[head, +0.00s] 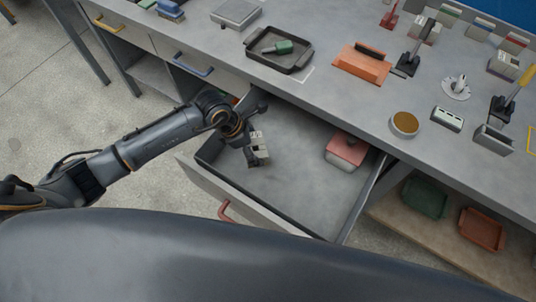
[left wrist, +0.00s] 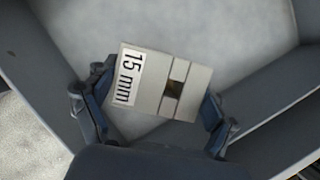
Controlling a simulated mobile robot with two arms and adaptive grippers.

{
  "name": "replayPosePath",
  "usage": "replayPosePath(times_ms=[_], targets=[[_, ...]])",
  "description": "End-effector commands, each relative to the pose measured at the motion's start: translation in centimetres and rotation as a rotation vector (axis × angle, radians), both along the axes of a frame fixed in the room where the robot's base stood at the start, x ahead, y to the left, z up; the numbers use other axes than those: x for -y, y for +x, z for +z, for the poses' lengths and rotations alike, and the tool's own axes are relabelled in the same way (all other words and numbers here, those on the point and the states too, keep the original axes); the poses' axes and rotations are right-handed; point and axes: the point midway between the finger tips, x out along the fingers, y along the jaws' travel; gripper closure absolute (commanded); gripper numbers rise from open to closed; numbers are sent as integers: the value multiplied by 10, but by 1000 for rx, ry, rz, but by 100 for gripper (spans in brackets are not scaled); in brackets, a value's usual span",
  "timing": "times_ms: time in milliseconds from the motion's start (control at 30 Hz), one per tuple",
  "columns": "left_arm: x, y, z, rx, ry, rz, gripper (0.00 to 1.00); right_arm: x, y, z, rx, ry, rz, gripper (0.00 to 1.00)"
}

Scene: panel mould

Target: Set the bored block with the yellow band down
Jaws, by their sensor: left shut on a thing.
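My left gripper (head: 258,152) is inside the open drawer (head: 290,125), reaching down. It is shut on a pale grey block (left wrist: 190,88). In the left wrist view the block lies between the two dark fingers, with a white "15 mm" label on its left part, grooves, and a dark bore. No yellow band shows on the faces in view. In the head view the held block (head: 260,158) is small and partly hidden by the gripper. I cannot tell whether it touches the drawer floor. My right gripper is not in view.
A red-pink block (head: 346,151) lies at the drawer's right back. The drawer floor between is bare. On the bench stand a black tray (head: 279,48) with a green item, an orange block (head: 361,64), and clamps. A green bin (head: 425,197) and an orange bin (head: 482,229) sit below.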

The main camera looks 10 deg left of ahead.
Motion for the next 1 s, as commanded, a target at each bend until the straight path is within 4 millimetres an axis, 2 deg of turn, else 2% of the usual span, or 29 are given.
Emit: replayPosePath(times_ms=[100,333,500,600,967,1000], targets=[[1,-1,-22,-4,-1,2,58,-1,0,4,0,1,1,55],[1,-1,-46,-2,-1,-1,58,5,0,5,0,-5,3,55],[0,0,-72,-2,0,-1,58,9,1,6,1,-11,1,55],[1,0,-79,0,-1,-2,58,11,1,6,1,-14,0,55],[0,0,-84,1,0,-3,58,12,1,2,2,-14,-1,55],[0,0,-83,0,1,-3,8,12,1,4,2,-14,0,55]])
